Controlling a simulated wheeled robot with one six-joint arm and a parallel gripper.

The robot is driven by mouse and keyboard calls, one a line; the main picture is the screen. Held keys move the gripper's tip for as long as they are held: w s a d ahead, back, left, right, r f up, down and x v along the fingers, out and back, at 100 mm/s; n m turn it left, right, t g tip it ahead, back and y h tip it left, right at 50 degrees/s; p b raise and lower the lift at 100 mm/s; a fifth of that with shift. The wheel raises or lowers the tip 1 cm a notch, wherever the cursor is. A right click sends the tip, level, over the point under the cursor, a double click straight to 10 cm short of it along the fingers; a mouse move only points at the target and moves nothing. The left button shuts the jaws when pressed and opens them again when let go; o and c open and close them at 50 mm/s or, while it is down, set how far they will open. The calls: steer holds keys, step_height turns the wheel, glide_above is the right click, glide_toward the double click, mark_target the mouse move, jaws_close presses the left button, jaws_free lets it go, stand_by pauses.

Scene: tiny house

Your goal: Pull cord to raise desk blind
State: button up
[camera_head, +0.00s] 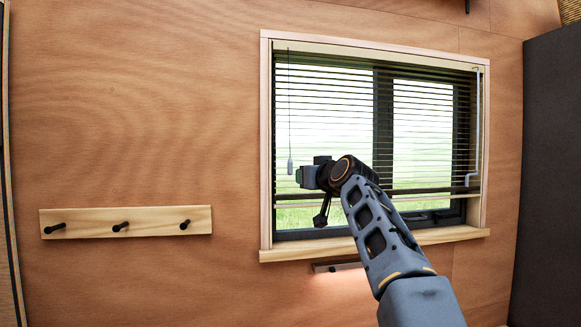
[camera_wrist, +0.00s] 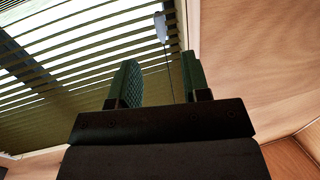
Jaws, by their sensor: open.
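The blind (camera_head: 330,110) has dark slats and hangs lowered over most of the window, its bottom edge a little above the sill. Its thin dark cord (camera_head: 289,100) hangs at the left side and ends in a small pale tassel (camera_head: 290,166). My gripper (camera_head: 302,177) is just right of and slightly below the tassel, open and empty. In the wrist view, the two green fingers (camera_wrist: 160,60) stand apart. The tassel (camera_wrist: 160,27) shows beyond them, and the cord (camera_wrist: 170,75) line appears between them. I cannot tell whether the cord is really within the jaws.
A pale crank-shaped rod (camera_head: 476,130) hangs at the window's right side. The wooden sill (camera_head: 400,238) juts out below my gripper. A peg rail (camera_head: 125,221) with black pegs is on the left wall. A dark panel (camera_head: 550,170) stands far right.

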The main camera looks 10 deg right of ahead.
mark_target(291, 165)
steer(key=shift+t, duration=0.4)
steer(key=w+p, duration=0.3)
steer(key=w, duration=0.1)
steer(key=w+a+r+p, duration=0.1)
steer(key=w+p, duration=0.2)
steer(key=w+a+r+p, duration=0.1)
steer(key=w+p, duration=0.2)
steer(key=w, duration=0.1)
steer(key=shift+w+r, duration=0.2)
steer(key=shift+w, duration=0.15)
steer(key=shift+w+a+f+p, duration=0.1)
steer(key=shift+w+f+p, duration=0.05)
steer(key=shift+w+p, duration=0.4)
steer(key=shift+w+a+f+p, duration=0.1)
steer(key=shift+w+p, duration=0.2)
steer(key=shift+w, duration=0.3)
steer(key=shift+c, duration=0.3)
jaws_close()
